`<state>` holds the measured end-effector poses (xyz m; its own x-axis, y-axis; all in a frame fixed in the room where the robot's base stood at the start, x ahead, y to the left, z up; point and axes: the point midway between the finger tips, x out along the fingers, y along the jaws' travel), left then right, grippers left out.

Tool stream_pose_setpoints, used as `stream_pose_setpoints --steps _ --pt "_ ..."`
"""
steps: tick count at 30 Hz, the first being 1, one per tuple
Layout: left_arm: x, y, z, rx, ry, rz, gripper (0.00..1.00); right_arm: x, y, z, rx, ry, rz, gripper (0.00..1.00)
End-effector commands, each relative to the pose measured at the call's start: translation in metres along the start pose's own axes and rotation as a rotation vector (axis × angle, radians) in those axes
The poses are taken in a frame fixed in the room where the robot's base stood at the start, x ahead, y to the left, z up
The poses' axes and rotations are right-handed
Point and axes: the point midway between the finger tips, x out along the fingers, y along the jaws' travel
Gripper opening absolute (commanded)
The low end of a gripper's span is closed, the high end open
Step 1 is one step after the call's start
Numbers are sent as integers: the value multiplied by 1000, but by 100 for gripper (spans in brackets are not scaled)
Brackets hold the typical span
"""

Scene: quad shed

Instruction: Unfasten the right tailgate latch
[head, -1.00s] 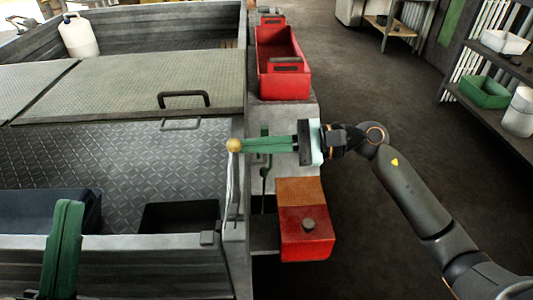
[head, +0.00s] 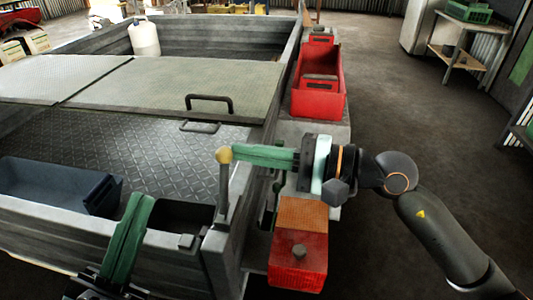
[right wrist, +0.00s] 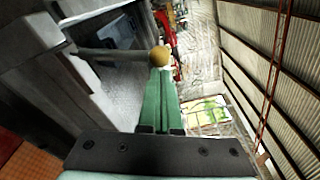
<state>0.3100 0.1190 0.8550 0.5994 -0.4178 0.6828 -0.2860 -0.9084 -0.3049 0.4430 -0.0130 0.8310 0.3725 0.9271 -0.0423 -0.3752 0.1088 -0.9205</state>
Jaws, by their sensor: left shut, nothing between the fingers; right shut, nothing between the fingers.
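The right tailgate latch is a grey upright lever (head: 223,188) with a yellow ball knob (head: 224,155), at the right rear corner of the tray. My right gripper (head: 236,153) has its green fingers shut and level, reaching in from the right with tips at the knob. In the right wrist view the knob (right wrist: 160,56) sits just past the fingertips (right wrist: 160,72), with its rod running left. I cannot tell whether they touch. My left gripper (head: 139,205) is shut and empty at the lower left, over the tailgate (head: 180,262). The lever's foot is partly hidden.
A blue bin (head: 100,198) and a black bin (head: 175,215) lie inside the tailgate. A red and orange light box (head: 298,262) stands below my right gripper. A red open box (head: 318,100) is farther forward on the right.

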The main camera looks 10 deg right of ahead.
Motion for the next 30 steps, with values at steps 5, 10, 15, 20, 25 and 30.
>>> stream_pose_setpoints --steps 5,10,15,20,25,30 --pt "-3 2 4 2 -1 -2 0 6 0 18 -88 -3 -9 0" --pt "-5 3 6 3 -3 -2 0 7 2 30 -140 -1 -15 0" --pt "-6 4 7 4 -5 -1 0 6 3 40 -138 -2 -15 0" --pt "-7 4 8 4 -6 0 0 5 5 46 -136 -1 -15 0" --pt "-7 4 8 5 -6 1 0 5 6 49 -136 0 -14 0" --pt "-7 5 8 6 -7 5 0 5 6 50 -135 0 -14 0"
